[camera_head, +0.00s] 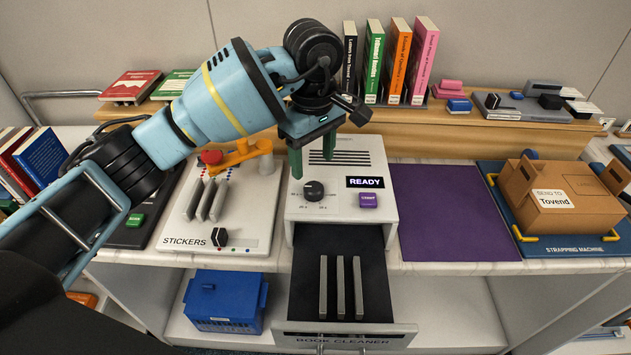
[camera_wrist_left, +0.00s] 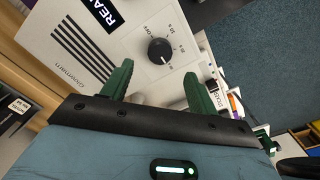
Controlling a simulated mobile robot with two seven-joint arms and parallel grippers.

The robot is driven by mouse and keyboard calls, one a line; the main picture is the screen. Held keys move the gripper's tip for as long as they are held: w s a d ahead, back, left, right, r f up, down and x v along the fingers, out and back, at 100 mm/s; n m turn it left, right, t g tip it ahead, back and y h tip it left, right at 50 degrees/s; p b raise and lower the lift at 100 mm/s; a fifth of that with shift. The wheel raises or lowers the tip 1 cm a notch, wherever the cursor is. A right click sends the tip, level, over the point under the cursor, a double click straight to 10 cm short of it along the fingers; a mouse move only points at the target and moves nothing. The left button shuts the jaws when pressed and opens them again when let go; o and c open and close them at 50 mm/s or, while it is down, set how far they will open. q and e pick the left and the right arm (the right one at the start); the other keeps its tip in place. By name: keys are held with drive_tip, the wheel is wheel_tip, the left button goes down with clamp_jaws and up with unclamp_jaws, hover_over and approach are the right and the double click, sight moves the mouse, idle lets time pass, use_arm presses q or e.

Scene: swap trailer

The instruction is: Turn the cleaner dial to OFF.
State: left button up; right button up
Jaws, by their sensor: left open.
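The book cleaner (camera_head: 344,216) is a white box with a black READY display (camera_head: 365,182) and a purple button (camera_head: 368,200). Its black round dial (camera_head: 313,190) is on the front panel, left of the display. The dial also shows in the left wrist view (camera_wrist_left: 160,51), with small labels around it; its exact setting is too small to read. My left gripper (camera_head: 312,160) is above and behind the dial, green fingers apart and empty. In the left wrist view the dial lies between and beyond the fingertips (camera_wrist_left: 158,75), apparently untouched. My right gripper is not clearly seen.
The cleaner's drawer (camera_head: 345,330) is pulled out, with upright grey bars inside. A sticker device (camera_head: 262,205) with an orange arm stands left. A purple mat (camera_head: 450,215) lies clear on the right, then a carton (camera_head: 565,215). Books (camera_head: 398,62) stand on the shelf behind.

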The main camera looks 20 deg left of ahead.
sight(314, 187)
use_arm(q)
wheel_tip(314, 187, down, 6)
drive_tip(key=shift+r, duration=0.1)
drive_tip(key=shift+f, duration=0.55)
drive_tip(key=c, duration=1)
